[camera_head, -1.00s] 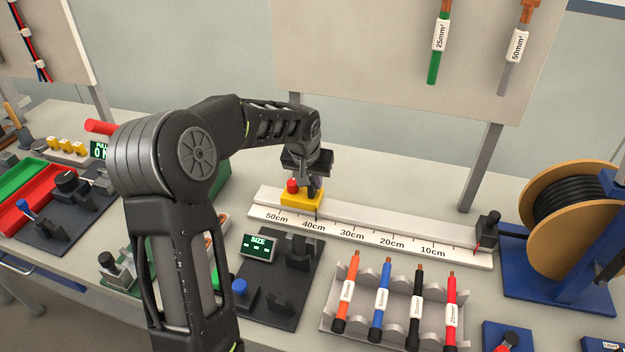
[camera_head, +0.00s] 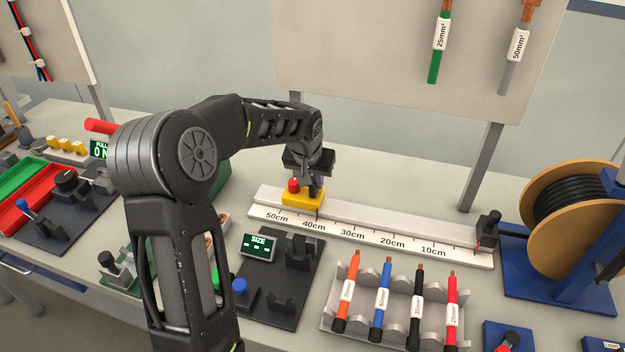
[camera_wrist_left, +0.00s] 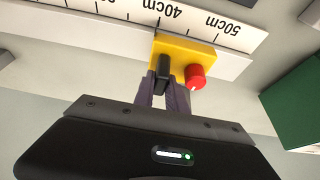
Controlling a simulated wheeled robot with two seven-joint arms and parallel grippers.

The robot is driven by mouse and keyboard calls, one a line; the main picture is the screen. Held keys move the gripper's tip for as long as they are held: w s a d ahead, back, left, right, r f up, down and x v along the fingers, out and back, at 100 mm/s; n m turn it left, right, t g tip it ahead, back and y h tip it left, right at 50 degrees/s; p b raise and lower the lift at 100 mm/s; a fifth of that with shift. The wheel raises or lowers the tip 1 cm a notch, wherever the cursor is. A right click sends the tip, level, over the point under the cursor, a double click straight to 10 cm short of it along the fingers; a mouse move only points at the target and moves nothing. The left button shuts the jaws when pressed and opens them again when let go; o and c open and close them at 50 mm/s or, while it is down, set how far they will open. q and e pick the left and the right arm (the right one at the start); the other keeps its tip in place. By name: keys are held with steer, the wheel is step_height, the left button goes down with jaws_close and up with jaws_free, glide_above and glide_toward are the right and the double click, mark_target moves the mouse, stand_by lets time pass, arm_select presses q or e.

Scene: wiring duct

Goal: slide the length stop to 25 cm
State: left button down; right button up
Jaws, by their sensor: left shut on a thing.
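The length stop (camera_head: 301,199) is a yellow block with a red knob. It sits on the white measuring rail (camera_head: 375,222), with its pointer edge near the 40cm mark. It also shows in the left wrist view (camera_wrist_left: 190,52), beside the 40cm label, with its red knob (camera_wrist_left: 197,77) to the right. My left gripper (camera_head: 314,186) is above the block, shut on the stop's dark upright grip (camera_wrist_left: 163,75). The fingers partly hide that grip. My right gripper is not in view.
The rail runs clear from the stop to a black end block (camera_head: 487,232) by the cable reel (camera_head: 570,215). A rack of coloured cables (camera_head: 390,305) and a SIZE display (camera_head: 259,246) stand in front. A green box (camera_wrist_left: 295,105) is near the stop.

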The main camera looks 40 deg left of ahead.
arm_select(q)
steer(key=w+d+b, duration=0.1)
steer(key=d, duration=0.3)
steer(key=w+d+b, duration=0.2)
steer(key=d, duration=0.3)
steer(key=w+d+b, duration=0.2)
steer(key=d, duration=0.3)
steer(key=shift+s, duration=0.1)
steer(key=c, duration=1.4)
jaws_free()
steer(key=shift+o, duration=0.2)
steer(key=shift+r, duration=0.15)
steer(key=a+v, duration=0.1)
steer(key=v, duration=0.6)
steer(key=shift+d+r+b, duration=0.25)
steer(key=shift+d+b, duration=0.1)
steer(key=shift+d, duration=0.2)
steer(key=shift+s, duration=0.15)
